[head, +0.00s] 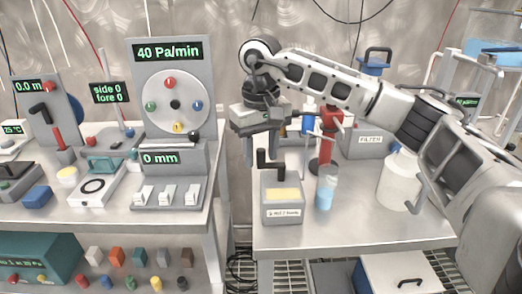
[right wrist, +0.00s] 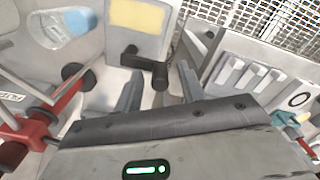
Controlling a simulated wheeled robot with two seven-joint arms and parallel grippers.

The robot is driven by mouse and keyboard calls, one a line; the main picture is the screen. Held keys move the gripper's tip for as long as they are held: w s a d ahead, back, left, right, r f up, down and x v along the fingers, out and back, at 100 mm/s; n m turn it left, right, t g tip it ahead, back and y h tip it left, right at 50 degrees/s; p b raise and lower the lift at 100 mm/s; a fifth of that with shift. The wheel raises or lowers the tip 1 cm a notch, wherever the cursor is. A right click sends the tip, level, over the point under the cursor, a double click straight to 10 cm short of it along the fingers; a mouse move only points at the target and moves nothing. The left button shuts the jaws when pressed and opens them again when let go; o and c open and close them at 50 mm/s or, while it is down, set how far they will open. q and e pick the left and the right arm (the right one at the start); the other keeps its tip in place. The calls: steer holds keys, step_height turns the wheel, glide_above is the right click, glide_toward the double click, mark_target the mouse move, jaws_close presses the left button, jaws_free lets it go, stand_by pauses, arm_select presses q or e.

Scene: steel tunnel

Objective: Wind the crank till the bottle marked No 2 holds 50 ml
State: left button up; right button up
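A grey box (head: 283,212) with a pale yellow panel and a small label, seemingly starting "No 2", stands near the front left of the right table. A black crank (head: 268,163) rises behind its panel; it also shows in the right wrist view (right wrist: 143,60). A small clear bottle (head: 325,193) with blue liquid stands just right of the box; its marking and level are unreadable. My right gripper (head: 262,140) points down above the crank. In the right wrist view its fingers (right wrist: 160,88) are apart, with the crank's knob between them, seemingly untouched. My left gripper is out of view.
A red stand (head: 328,135) rises behind the bottle. A white jug (head: 398,182) stands to the right, near my right arm. A grey FILTER box (head: 370,142) is behind. A gap separates the left table (head: 130,222), with its dial panel (head: 173,75), from the right one.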

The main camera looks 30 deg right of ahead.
jaws_close()
steer(key=shift+w+d+m, duration=0.1)
steer(key=shift+m, duration=0.2)
